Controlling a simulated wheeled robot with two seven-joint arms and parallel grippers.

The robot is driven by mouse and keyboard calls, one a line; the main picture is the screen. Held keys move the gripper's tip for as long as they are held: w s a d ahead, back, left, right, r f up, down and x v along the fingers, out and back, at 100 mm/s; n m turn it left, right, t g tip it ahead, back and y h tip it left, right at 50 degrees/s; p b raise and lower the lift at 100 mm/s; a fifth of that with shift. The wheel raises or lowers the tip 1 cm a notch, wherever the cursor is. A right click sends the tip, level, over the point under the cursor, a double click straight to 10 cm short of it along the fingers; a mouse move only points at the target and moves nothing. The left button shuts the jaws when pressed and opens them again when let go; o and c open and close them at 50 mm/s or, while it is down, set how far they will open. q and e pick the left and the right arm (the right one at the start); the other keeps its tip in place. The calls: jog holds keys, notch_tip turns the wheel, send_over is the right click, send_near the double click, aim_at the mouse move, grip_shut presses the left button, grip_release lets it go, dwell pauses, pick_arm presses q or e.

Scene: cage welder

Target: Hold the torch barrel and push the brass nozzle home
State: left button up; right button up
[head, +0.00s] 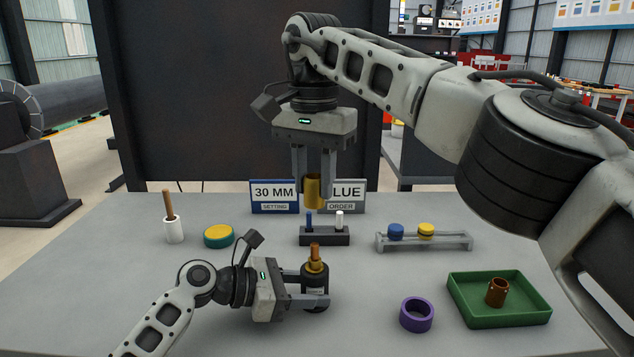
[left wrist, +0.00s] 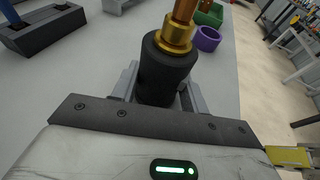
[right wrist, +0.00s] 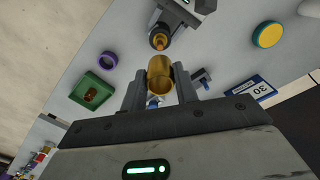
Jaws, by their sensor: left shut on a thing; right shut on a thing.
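The black torch barrel (head: 317,275) stands about upright just above or on the table. It has a brass collar and a copper tip (head: 315,251) on top. My left gripper (head: 314,291) is shut around it from the left; the left wrist view shows the barrel (left wrist: 162,78) between the fingers. The brass nozzle (head: 313,192) is a gold open tube. My right gripper (head: 312,178) is shut on it and holds it pointing down in the air, above and apart from the copper tip. The nozzle also shows in the right wrist view (right wrist: 160,77).
Behind the barrel stands a dark block (head: 324,236) with blue and white pegs. A rack (head: 424,243) with blue and yellow caps, a purple ring (head: 416,315) and a green tray (head: 500,318) holding a copper piece are right. A white cup (head: 173,230) and green-yellow disc (head: 219,236) are left.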

send_over(314, 244)
jog(key=shift+f, duration=3.25)
jog(key=shift+f, duration=0.35)
jog(key=shift+f, duration=0.2)
jog(key=shift+f, duration=0.2)
jog(key=shift+f, duration=0.35)
jog(key=shift+f, duration=0.35)
jog(key=shift+f, duration=0.35)
jog(key=shift+f, duration=0.35)
